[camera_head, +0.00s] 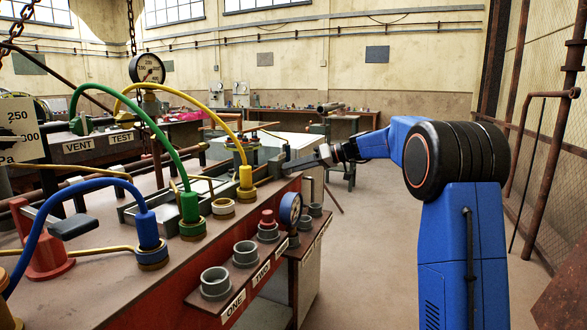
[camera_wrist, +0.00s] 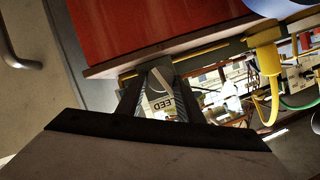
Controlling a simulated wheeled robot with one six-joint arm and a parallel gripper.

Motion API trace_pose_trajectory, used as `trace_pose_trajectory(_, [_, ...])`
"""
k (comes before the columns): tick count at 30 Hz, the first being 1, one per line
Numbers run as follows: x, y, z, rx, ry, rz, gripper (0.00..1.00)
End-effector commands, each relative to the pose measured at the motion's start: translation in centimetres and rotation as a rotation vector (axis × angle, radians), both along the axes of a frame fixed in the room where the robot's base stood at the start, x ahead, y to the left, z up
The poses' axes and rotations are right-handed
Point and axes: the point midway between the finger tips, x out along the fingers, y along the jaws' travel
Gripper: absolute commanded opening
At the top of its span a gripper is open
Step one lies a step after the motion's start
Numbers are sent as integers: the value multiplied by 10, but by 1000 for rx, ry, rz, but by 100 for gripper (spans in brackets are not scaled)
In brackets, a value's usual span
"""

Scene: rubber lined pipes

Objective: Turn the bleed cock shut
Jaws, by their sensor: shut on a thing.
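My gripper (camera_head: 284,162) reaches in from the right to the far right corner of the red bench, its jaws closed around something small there. In the wrist view my gripper (camera_wrist: 152,92) has its two dark fingers close together, with a grey part that looks like the bleed cock (camera_wrist: 155,70) at the fingertips. A white label (camera_wrist: 160,103) reading "EED" shows between the fingers. The fingers hide most of the cock, so I cannot tell its handle's angle. In the head view the cock is hidden behind the gripper.
Yellow (camera_head: 246,178), green (camera_head: 190,208) and blue (camera_head: 148,230) hoses plug into the bench left of my gripper. A blue-rimmed gauge (camera_head: 290,208) and grey sockets (camera_head: 215,282) stand along the front edge. The floor (camera_head: 365,230) beside the bench is clear.

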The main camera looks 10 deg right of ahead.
Motion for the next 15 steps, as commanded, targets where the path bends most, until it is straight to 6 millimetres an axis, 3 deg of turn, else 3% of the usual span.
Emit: trace_pose_trajectory(15, [3,-3,-2,171,235,-3,11])
